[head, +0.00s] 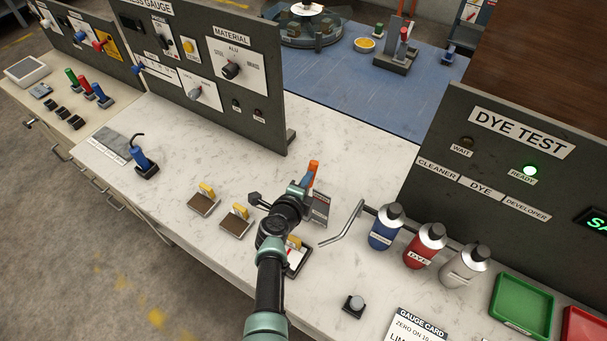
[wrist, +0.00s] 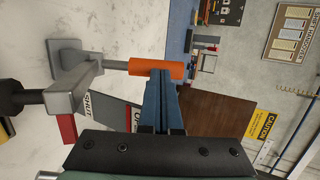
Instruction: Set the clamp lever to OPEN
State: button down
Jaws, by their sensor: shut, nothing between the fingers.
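The clamp lever ends in an orange grip (head: 313,170), which stands up beside my gripper (head: 303,186) in the head view. In the wrist view the orange grip (wrist: 150,68) sits on a thin rod from the grey clamp body (wrist: 80,68). My gripper's blue fingers (wrist: 163,80) are shut and empty, their tips at the orange grip. I cannot tell if they touch it. A grey plate (wrist: 128,113) with an OPEN label and a SHUT label lies behind the fingers, partly hidden. The lever's exact setting is unclear.
Brown blocks with yellow tops (head: 204,200) lie to the left. The grey gauge panel (head: 190,75) rises behind.

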jog(key=shift+w+d+p, duration=0.5)
jog(key=shift+w+p, duration=0.1)
jog(key=shift+w+d+f+g+y+p, duration=0.1)
jog(key=shift+w+d+g+y+p, duration=0.2)
jog(key=shift+g, duration=0.4)
jog(key=shift+w, duration=0.1)
